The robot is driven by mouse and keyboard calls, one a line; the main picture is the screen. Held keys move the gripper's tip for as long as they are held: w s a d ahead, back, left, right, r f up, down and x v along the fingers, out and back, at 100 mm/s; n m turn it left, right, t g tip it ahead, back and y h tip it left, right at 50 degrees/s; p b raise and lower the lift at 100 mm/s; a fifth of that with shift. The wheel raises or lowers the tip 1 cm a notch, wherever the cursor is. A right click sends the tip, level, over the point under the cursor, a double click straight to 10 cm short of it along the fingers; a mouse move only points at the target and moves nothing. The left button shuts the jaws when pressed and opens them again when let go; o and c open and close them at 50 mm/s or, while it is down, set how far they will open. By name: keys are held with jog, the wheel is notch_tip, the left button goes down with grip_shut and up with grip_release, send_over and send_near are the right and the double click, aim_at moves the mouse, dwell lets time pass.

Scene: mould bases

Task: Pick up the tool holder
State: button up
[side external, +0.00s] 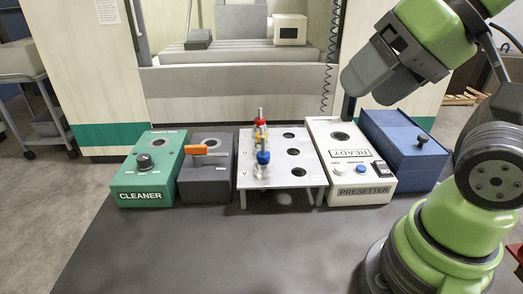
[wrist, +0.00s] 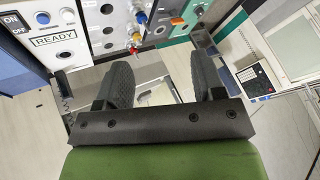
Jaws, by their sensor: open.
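Several tool holders stand in a row on the left side of a pale metal rack (side external: 308,178). The front one has a blue collar (side external: 263,157), with yellow and red ones behind it. They overlap, so their lower parts are partly hidden. In the wrist view, the blue-collared holder (wrist: 137,37) and a red one (wrist: 141,16) show near the top. My gripper (wrist: 162,70) is open and empty, its two dark fingers apart. In the side view it is high on the right, above the presetter and away from the holders.
A green cleaner box (side external: 150,180) and a grey block with an orange lever (side external: 205,178) stand left of the rack. The white presetter (side external: 352,180) and a blue box (side external: 403,150) stand right of it. The table front (side external: 220,250) is clear. A machine opening lies behind.

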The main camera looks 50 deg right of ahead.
jog(key=n+g+h, duration=0.1)
jog(key=g+h, duration=0.1)
jog(key=g, duration=0.2)
send_over(262, 127)
jog(key=s+a, duration=0.2)
jog(key=s, duration=0.2)
notch_tip(262, 127, down, 9)
jog(key=shift+n+h, duration=0.3)
jog(key=shift+n, duration=0.1)
jog(key=x, duration=0.4)
jog(key=w+x, duration=0.1)
jog(key=x, duration=0.2)
jog(key=shift+w+d, duration=0.1)
jog(key=shift+d, duration=0.25)
jog(key=shift+d+x, duration=0.2)
jog(key=shift+x, duration=1.3)
jog(key=shift+d+x, duration=0.2)
jog(key=shift+x, duration=1.3)
jog(key=shift+r, duration=0.15)
grip_shut()
